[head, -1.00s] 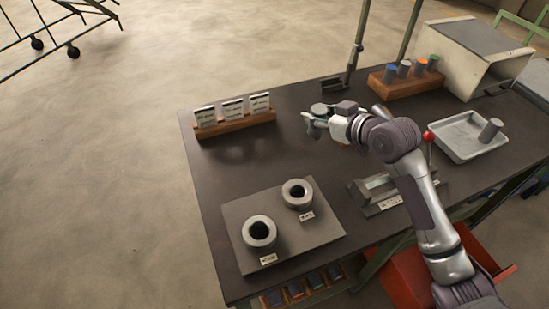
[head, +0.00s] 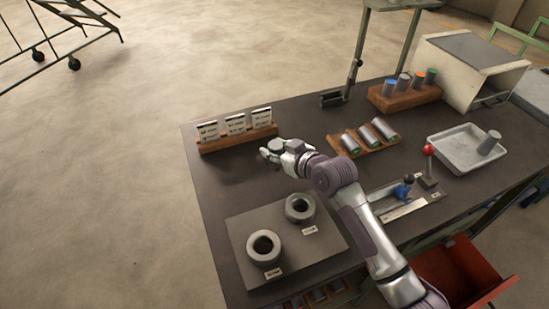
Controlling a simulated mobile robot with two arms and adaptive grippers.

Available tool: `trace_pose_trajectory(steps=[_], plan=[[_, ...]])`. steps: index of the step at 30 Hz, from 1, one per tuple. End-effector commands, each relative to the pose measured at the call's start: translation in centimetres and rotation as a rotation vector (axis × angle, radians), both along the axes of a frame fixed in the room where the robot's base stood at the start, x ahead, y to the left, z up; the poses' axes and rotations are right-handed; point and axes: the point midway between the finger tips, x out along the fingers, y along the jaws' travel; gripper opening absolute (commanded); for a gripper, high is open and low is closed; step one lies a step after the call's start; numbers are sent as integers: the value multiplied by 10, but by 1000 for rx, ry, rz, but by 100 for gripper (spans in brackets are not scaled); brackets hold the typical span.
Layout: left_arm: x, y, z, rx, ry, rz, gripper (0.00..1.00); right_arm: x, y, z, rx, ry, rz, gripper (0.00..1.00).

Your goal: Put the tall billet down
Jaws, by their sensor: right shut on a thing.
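My right gripper (head: 271,153) is over the left middle part of the dark table, in front of the card holder. It is shut on a grey billet (head: 277,144), of which only the round top shows clearly. The gripper hides the billet's lower part, so I cannot tell whether it touches the table. My left gripper is not in view.
A grey plate (head: 242,233) with two ring sockets lies at front left. A wooden card holder (head: 239,141) stands behind the gripper. A wooden rack with three lying billets (head: 367,136), a gauge with a blue knob (head: 402,189) and a tray (head: 455,157) are to the right.

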Motion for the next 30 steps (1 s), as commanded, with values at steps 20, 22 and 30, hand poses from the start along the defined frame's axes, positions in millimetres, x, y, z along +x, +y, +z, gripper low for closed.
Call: trace_pose_trajectory(steps=[20,22,30], plan=[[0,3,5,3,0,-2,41,2,2,-38,4,-7,-1,0],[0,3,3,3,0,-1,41,2,2,-40,4,-7,-1,0],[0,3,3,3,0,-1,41,1,1,-44,-1,-1,-1,67]])
